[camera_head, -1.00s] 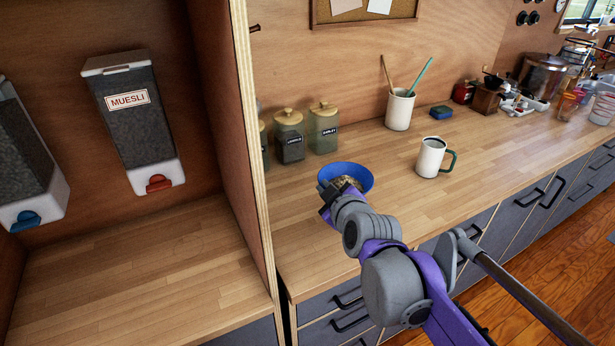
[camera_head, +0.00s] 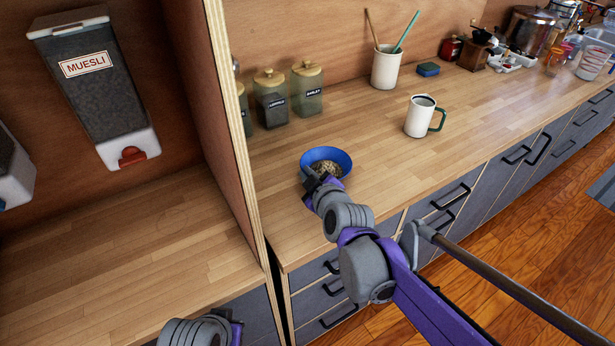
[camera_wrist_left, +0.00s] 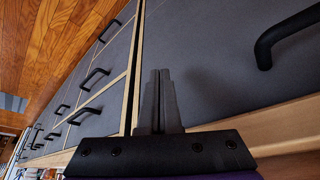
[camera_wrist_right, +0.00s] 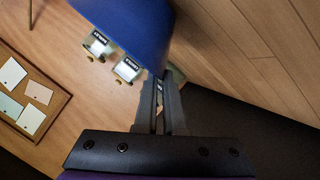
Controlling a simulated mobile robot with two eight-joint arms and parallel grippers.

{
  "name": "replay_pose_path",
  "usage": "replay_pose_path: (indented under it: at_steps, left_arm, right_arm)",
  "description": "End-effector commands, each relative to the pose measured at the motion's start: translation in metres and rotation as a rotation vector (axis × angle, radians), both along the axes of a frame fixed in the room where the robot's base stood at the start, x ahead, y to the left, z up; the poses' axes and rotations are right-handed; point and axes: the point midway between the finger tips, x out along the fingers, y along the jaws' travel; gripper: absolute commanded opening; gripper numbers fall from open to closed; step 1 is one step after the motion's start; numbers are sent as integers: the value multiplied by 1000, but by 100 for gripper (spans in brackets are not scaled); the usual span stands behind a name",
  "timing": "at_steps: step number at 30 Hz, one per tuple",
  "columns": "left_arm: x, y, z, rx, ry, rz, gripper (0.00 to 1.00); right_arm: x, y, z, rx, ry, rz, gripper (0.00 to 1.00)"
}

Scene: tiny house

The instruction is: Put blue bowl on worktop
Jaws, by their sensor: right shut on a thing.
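The blue bowl (camera_head: 342,158) holds a grainy brown filling and is level at the worktop (camera_head: 400,150), right of the wooden partition. I cannot tell whether its base touches the wood. My right gripper (camera_head: 318,180) is shut on the bowl's near left rim. In the right wrist view the bowl's blue side (camera_wrist_right: 135,30) is between the fingertips (camera_wrist_right: 160,82). My left gripper (camera_wrist_left: 158,75) is shut and empty, low in front of the grey drawer fronts; in the head view only part of its arm shows at the bottom.
A white mug with a green handle (camera_head: 420,117) stands right of the bowl. Labelled jars (camera_head: 307,88) stand behind it, with a utensil pot (camera_head: 387,66) farther right. A wooden partition (camera_head: 225,130) rises on the left. The worktop around the bowl is clear.

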Motion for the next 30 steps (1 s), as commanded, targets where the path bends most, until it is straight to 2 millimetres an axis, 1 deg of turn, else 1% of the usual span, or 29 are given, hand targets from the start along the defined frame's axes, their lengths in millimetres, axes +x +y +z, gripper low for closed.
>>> replay_pose_path:
  at_steps: [1,2,8,11,12,16,17,24,27,30]
  left_arm:
    - [0,0,-2,0,0,0,0]
    - [0,0,-2,0,0,0,0]
    - [0,0,-1,0,0,0,0]
    - [0,0,-3,0,1,0,0]
    - [0,0,-3,0,1,0,0]
    - [0,0,-3,0,1,0,0]
    - [0,0,-3,0,1,0,0]
    - [0,0,-3,0,1,0,0]
    - [0,0,0,0,0,0,0]
    - [0,0,0,0,0,0,0]
  right_arm:
    - [0,0,-5,0,-1,-1,0]
    - [0,0,-6,0,-1,-1,0]
    - [0,0,-5,-1,-1,0,0]
    - [0,0,-8,-1,-1,0,0]
    - [0,0,-9,0,0,0,11]
    - [0,0,-8,0,0,0,34]
    - [0,0,-8,0,0,0,38]
    - [0,0,-8,0,0,0,38]
    - [0,0,-4,-1,0,0,38]
    - [-7,-3,-1,-1,0,0,38]
